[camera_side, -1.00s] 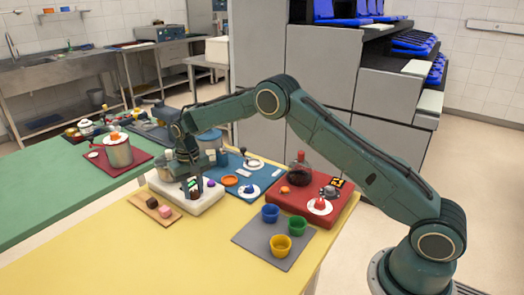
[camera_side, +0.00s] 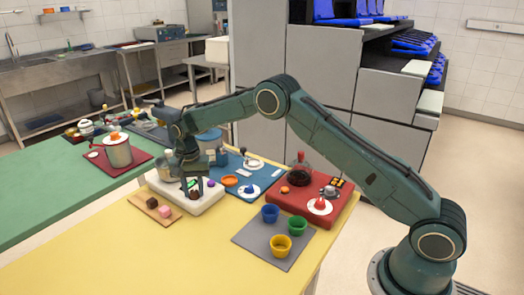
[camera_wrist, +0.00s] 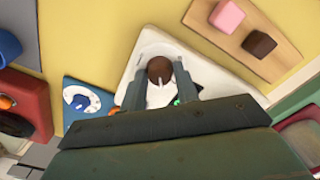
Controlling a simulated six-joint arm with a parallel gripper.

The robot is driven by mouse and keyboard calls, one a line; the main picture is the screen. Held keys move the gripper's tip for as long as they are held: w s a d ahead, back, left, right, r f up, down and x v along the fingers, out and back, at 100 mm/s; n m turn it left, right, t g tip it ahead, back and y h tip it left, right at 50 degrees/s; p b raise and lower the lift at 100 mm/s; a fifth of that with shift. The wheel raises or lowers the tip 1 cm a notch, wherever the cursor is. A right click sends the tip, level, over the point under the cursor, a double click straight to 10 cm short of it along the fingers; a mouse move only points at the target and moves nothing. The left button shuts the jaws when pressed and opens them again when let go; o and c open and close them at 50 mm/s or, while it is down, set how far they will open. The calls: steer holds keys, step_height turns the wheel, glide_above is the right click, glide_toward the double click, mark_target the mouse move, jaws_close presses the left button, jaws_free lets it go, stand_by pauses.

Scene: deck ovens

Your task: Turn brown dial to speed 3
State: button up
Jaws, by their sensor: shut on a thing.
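The brown dial (camera_wrist: 160,68) is round with a pale pointer line and sits on a white base unit (camera_wrist: 150,40) in the wrist view. Its pointer runs toward the bottom of that view. My gripper (camera_wrist: 160,84) has one finger on each side of the dial and is shut on it. In the side view my gripper (camera_side: 195,186) reaches down onto the white base unit (camera_side: 206,202), and its fingers mostly cover the dial there. A green spot shows beside the right finger in the wrist view. Speed marks cannot be read.
A wooden board (camera_side: 154,210) with pink and brown cubes lies at the base unit's front left. A blue panel (camera_side: 232,180) and red unit (camera_side: 310,198) stand to the right.

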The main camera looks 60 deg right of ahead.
mark_target(194, 191)
steer(key=o, duration=1)
steer(key=shift+c, duration=0.2)
steer(key=shift+r, duration=0.1)
step_height(194, 191, up, 14)
stand_by(0.4)
